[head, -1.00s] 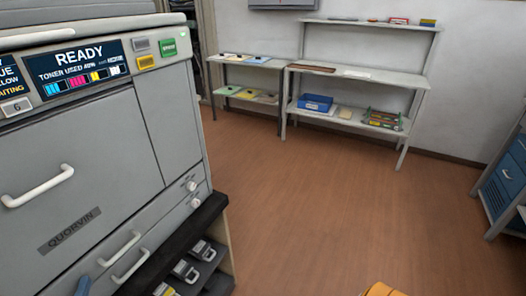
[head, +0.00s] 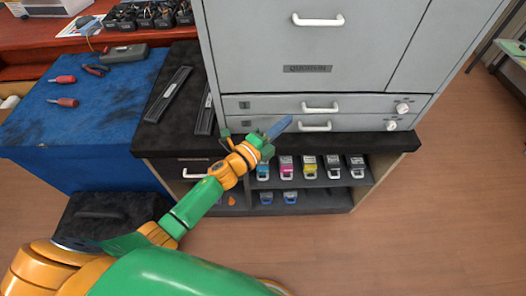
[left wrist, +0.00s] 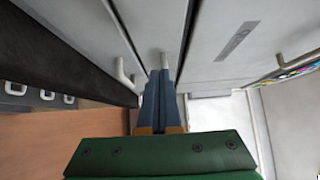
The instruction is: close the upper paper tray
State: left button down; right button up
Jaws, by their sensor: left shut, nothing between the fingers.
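The grey printer (head: 305,50) stands on a dark cabinet. The upper paper tray (head: 270,105) is at its base, with a white handle (head: 320,109). The lower tray's handle (head: 315,127) is just below it. Both tray fronts look about flush with the printer; a small gap cannot be told. My left gripper (head: 283,124) is shut and empty in front of the trays, just left of the handles. My right gripper is not in view.
Toner cartridges (head: 309,166) stand on the cabinet shelf below the trays. A blue-topped bench (head: 85,105) with red screwdrivers (head: 65,102) and pliers (head: 96,70) stands at left. Dark bars (head: 168,94) lie on the cabinet top. The floor at right is clear.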

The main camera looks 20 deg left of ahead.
pick_arm(q)
jog(key=v, duration=1)
jog(key=s+a+f+n+g+y+p, duration=0.1)
jog(key=s+a+f+n+g+y, duration=0.2)
jog(key=f, duration=0.4)
jog(key=s+a+f+n+g+y+p, duration=0.1)
jog(key=s+a+f+n+y, duration=0.1)
jog(key=f+n, duration=0.4)
jog(key=s+a+f+n+g+y+p, duration=0.1)
jog(key=s+a+f+n+g+y, duration=0.15)
jog(key=f, duration=0.65)
jog(key=s+f+n+g, duration=0.4)
jog(key=s+f, duration=0.1)
jog(key=s, duration=0.8)
jog(key=s+d+f+n+g+p, duration=0.1)
jog(key=s+f+n+g, duration=0.3)
jog(key=s, duration=0.9)
notch_tip(320, 180, down, 2)
jog(key=shift+f+n+y, duration=0.15)
jog(key=shift+n+y, duration=0.2)
jog(key=shift+n, duration=0.4)
jog(key=shift+s+g, duration=0.1)
jog(key=shift+g, duration=0.15)
